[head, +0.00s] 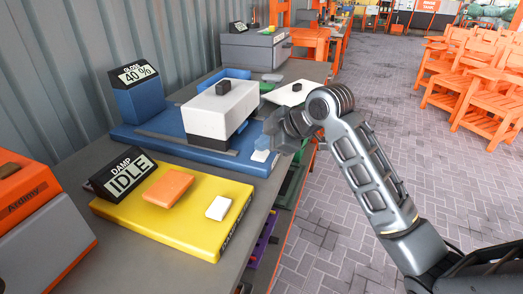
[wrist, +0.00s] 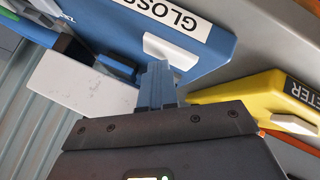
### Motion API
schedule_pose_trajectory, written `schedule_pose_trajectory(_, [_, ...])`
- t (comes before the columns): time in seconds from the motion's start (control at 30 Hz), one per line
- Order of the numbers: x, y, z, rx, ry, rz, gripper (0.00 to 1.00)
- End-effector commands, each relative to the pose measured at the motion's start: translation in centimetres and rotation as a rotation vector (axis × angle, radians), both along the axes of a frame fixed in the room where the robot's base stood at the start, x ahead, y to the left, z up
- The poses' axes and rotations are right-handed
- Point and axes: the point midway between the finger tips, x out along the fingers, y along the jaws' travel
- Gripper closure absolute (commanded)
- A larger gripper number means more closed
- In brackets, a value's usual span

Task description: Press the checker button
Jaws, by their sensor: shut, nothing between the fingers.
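The blue gloss checker (head: 140,132) sits on the bench with a display (head: 134,75) reading "GLOSS 40 %". Its white button (head: 260,156) is at the base's front right corner. My gripper (head: 268,142) is just above and beside that button. In the wrist view my shut, empty blue fingers (wrist: 157,82) point toward the white button (wrist: 157,46), which lies just beyond their tips. I cannot tell whether they touch. A large white block with a dark lower part (head: 220,108) rests on the checker; its pale face also shows in the wrist view (wrist: 80,88).
A yellow damp meter (head: 165,216) with an "IDLE" display, an orange piece (head: 168,189) and its own white button (head: 218,208) stands nearer. A white panel (head: 300,93) lies behind my gripper. An orange and grey machine (head: 40,220) is at left.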

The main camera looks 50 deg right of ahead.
Motion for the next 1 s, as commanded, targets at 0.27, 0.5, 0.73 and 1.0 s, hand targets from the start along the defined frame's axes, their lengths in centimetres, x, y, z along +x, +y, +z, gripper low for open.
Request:
schedule_pose_trajectory(0.27, [0.0, 0.1, 0.8, 0.000, 0.001, 0.002, 1.00])
schedule_pose_trajectory(0.5, [0.0, 0.0, 1.9, 0.000, 0.001, 0.001, 1.00])
schedule_pose_trajectory(0.73, [0.0, 0.0, 1.8, 0.000, 0.001, 0.001, 1.00])
schedule_pose_trajectory(1.0, [0.0, 0.1, 2.9, 0.000, -0.001, 0.001, 1.00])
